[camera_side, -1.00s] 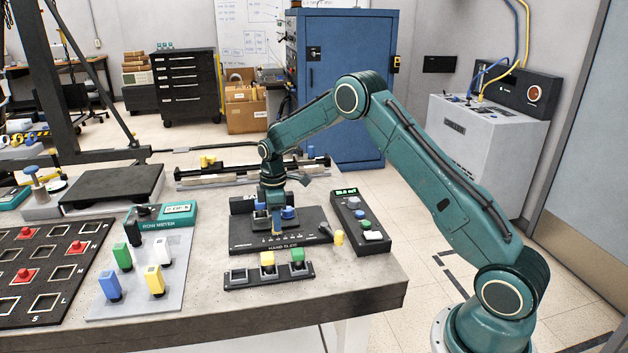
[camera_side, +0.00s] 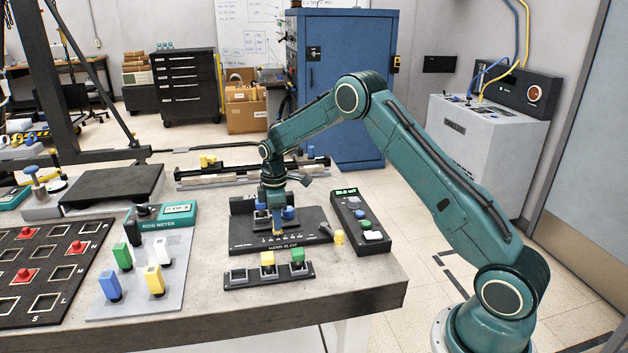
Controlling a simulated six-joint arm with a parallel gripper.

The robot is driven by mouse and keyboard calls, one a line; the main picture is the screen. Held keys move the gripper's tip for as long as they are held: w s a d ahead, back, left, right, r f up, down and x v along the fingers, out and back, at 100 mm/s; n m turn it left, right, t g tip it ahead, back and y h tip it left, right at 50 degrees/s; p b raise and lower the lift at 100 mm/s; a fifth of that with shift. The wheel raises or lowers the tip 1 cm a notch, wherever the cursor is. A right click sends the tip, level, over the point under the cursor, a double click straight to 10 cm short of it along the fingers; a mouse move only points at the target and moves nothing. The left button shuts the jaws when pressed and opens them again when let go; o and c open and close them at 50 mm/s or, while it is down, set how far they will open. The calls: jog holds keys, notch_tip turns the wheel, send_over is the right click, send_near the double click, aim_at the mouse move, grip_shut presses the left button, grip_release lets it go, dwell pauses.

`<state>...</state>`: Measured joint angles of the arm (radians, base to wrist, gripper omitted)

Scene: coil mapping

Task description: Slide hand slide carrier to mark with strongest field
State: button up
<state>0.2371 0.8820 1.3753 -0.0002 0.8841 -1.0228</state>
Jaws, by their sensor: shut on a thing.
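The black hand slide (camera_side: 310,243) lies on the bench, with a row of small marks along its front edge and the label "HAND SLIDE" below. My gripper (camera_side: 277,228) points down over its middle and is shut on the carrier, which is mostly hidden behind the fingers. A blue round part (camera_side: 288,213) shows just right of the gripper. A black meter box with a lit green display (camera_side: 346,191) stands right of the slide; its digits are too small to read. The teal meter labelled "ROW METER" (camera_side: 178,214) stands to the left.
A black rack (camera_side: 240,283) with yellow and green blocks lies in front of the slide. A small yellow piece (camera_side: 339,238) stands at the slide's right end. A grey plate (camera_side: 135,292) with several coloured blocks and a black grid board (camera_side: 48,268) lie left. A rail (camera_side: 235,175) lies behind.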

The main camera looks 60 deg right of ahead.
jog(key=shift+s+d+r, duration=0.1)
jog(key=shift+s+d, duration=0.55)
jog(key=shift+d, duration=0.05)
dwell(1.1)
jog(key=o, duration=0.8)
jog(key=shift+c, duration=0.2)
notch_tip(320, 180, up, 7)
dwell(0.6)
